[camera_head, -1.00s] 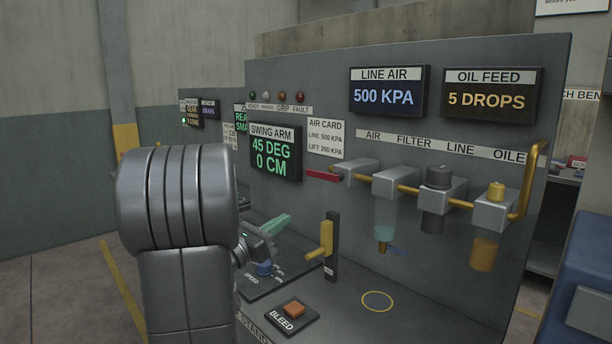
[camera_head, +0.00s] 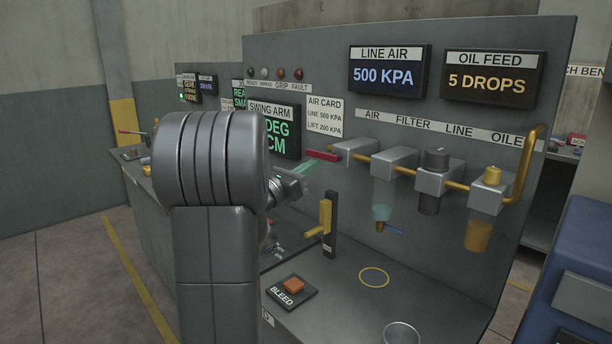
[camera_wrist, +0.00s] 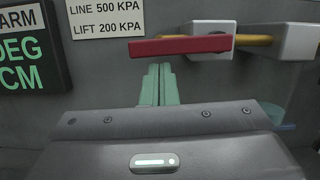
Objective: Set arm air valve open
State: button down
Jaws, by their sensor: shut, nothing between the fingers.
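The air valve is a grey block (camera_head: 356,151) on the panel, at the left end of the yellow air pipe, with a red lever (camera_head: 322,155) pointing left and lying about level. In the wrist view the red lever (camera_wrist: 180,45) runs across the upper middle, with its grey valve body (camera_wrist: 211,38) behind its right part. My gripper (camera_head: 310,168) has pale green fingers, held just below the lever. In the wrist view the fingers (camera_wrist: 158,72) are together and empty, their tips just under the lever's left half. I cannot tell whether they touch it.
The line air display (camera_head: 389,74) reads 500 KPA. The air card (camera_head: 325,117) says line 500 KPA, lift 200 KPA. The swing arm display (camera_head: 284,145) is partly hidden by my arm. A yellow-handled lever (camera_head: 325,218) and an orange bleed button (camera_head: 293,285) stand on the bench below.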

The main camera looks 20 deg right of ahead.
dwell(0.3)
jog(key=shift+r+m+b, duration=0.4)
jog(key=shift+r, duration=0.3)
jog(key=shift+w+a+f, duration=0.1)
jog(key=shift+f, duration=0.05)
jog(key=s+a+f+b, duration=0.3)
jog(key=a+f, duration=0.3)
jog(key=a, duration=0.3)
jog(key=shift+s+f+b, duration=0.25)
jog(key=shift+s+b, duration=0.05)
jog(key=shift+b, duration=0.45)
jog(key=shift+d, duration=0.15)
